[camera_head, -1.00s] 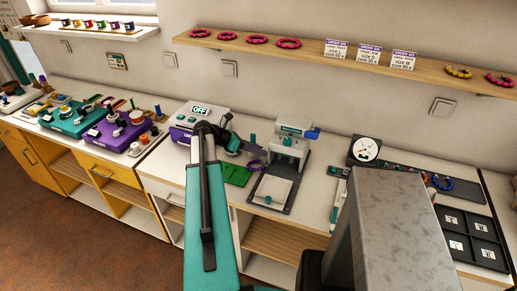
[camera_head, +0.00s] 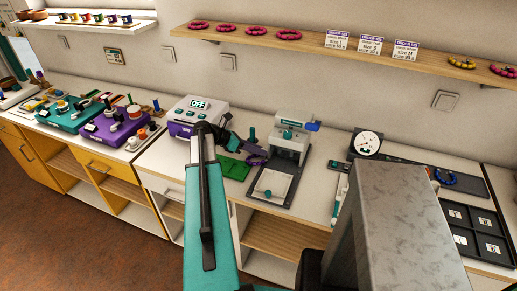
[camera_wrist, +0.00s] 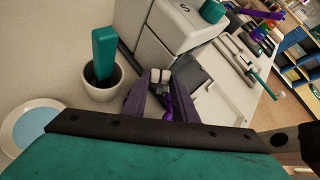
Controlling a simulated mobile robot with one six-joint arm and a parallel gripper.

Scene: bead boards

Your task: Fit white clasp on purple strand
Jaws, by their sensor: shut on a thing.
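My gripper (camera_wrist: 160,82) is low over the counter beside the press in the wrist view, its dark fingers close together. Small white blocks show between the fingertips; they look like the white clasp (camera_wrist: 160,75), though its outline is partly covered. Purple beads of the strand (camera_wrist: 169,106) show between the fingers, very close to the white piece; I cannot tell whether the two touch. In the head view my gripper (camera_head: 247,146) is just above the purple strand (camera_head: 256,161), which lies near the green mat (camera_head: 233,168) and is partly hidden by the gripper.
A press (camera_head: 291,140) with a grey base stands right of the gripper. A purple-and-white box reading OFF (camera_head: 198,112) stands to the left. In the wrist view, a white cup (camera_wrist: 103,85) with a teal handle and a blue-centred dish (camera_wrist: 32,127) are close by.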

